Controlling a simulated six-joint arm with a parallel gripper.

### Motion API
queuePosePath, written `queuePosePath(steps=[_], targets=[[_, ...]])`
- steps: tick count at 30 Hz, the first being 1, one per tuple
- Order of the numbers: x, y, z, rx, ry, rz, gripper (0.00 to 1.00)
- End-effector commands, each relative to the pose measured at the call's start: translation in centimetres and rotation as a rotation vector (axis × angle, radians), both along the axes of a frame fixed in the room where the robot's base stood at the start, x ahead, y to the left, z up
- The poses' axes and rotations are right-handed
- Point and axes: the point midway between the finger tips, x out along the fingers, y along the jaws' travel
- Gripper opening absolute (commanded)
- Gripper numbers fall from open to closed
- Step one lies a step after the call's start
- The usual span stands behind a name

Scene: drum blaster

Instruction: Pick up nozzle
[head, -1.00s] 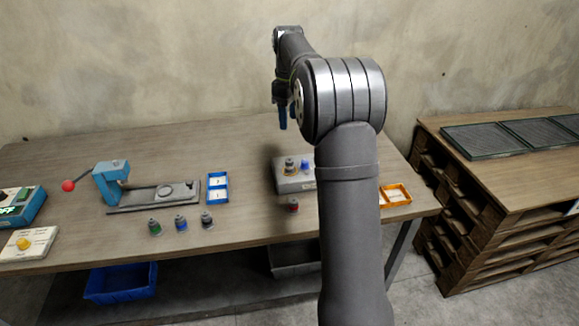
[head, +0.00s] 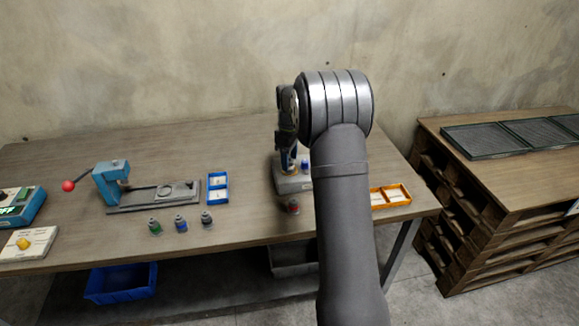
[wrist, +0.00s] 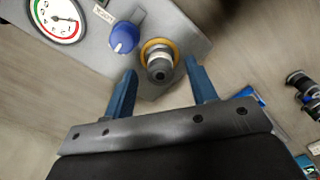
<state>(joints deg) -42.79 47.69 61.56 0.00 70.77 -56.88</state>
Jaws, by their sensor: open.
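The nozzle (wrist: 160,62) is a grey, round piece seated in a yellow ring on a grey block (wrist: 100,40), seen from above in the wrist view. My gripper (wrist: 163,78) is open, with one blue finger on each side of the nozzle's near side; the fingertips look apart from it. In the head view my gripper (head: 289,165) is low over the grey block (head: 293,184), and my arm hides part of the block and most of the nozzle.
The block carries a blue knob (wrist: 124,36) and a dial gauge (wrist: 58,18) close by. A red-banded piece (head: 292,207) stands in front of the block. Several small banded pieces (head: 181,224), a blue tray (head: 218,188) and a lever press (head: 112,182) stand to the left. An orange tray (head: 391,196) is at right.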

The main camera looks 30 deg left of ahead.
Motion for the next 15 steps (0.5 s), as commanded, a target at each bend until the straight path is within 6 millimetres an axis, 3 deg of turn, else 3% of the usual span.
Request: queuePosePath(steps=[4,12,13,15], targets=[[0.0,0.0,-1.9,-0.001,0.002,0.000,0.52],[0.0,0.0,-2.2,0.001,-0.001,0.000,0.52],[0.0,0.0,-2.2,0.001,-0.001,0.000,0.50],[0.0,0.0,-2.2,0.000,-0.001,0.000,0.36]])
